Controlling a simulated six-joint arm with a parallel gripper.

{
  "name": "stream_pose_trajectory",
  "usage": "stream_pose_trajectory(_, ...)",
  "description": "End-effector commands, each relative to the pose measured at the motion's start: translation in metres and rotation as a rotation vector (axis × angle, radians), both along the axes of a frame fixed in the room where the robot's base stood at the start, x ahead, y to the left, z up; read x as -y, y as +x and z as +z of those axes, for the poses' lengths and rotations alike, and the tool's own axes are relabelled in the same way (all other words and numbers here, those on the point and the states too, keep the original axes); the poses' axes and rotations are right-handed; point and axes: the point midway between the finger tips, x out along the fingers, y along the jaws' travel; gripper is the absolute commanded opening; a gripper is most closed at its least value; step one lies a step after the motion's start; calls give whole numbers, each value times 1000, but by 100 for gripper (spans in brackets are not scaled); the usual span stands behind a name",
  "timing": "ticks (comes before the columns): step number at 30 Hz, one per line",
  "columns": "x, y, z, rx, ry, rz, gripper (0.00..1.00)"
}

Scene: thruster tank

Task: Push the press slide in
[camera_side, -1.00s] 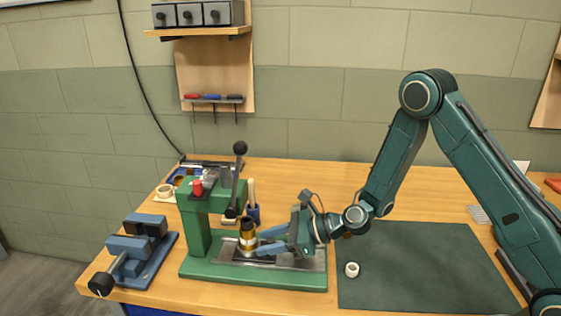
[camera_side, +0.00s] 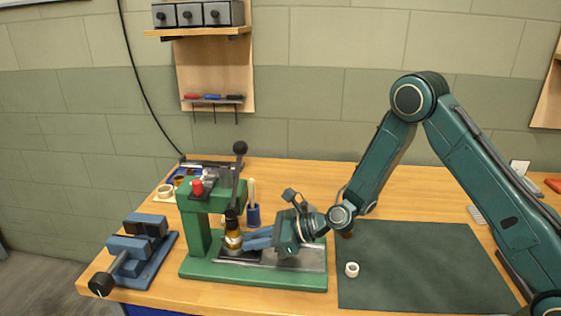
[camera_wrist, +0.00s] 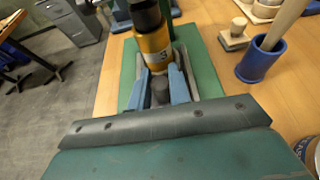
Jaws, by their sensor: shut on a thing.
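The green press (camera_side: 196,235) stands on the bench, with a grey metal slide (camera_side: 237,256) on its base. A brass cylinder with a dark top (camera_side: 233,241) stands upright on the slide, below the press ram (camera_side: 232,217). It also shows in the wrist view (camera_wrist: 154,45). My gripper (camera_side: 248,240) reaches in from the right, low over the base. In the wrist view its blue fingers (camera_wrist: 158,88) flank a dark round knob (camera_wrist: 159,93), just on my side of the cylinder. The fingers are shut on this knob, which seems to belong to the slide. The slide's far end is hidden.
A blue vise (camera_side: 140,250) stands left of the press. A blue cup (camera_side: 253,214) with a wooden handle stands behind it. A white ring (camera_side: 352,269) lies on the dark mat (camera_side: 425,270) at right, which is otherwise mostly clear.

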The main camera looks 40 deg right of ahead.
Motion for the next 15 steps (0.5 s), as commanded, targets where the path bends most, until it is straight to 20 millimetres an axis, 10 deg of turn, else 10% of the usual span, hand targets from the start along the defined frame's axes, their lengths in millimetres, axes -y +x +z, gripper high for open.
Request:
stream_pose_trajectory(11, -6, 5, 0, 3, 0, -1, 0)
stream_pose_trajectory(12, -6, 6, 0, 4, 1, 0, 27)
stream_pose_trajectory(15, -6, 5, 0, 3, 0, 0, 41)
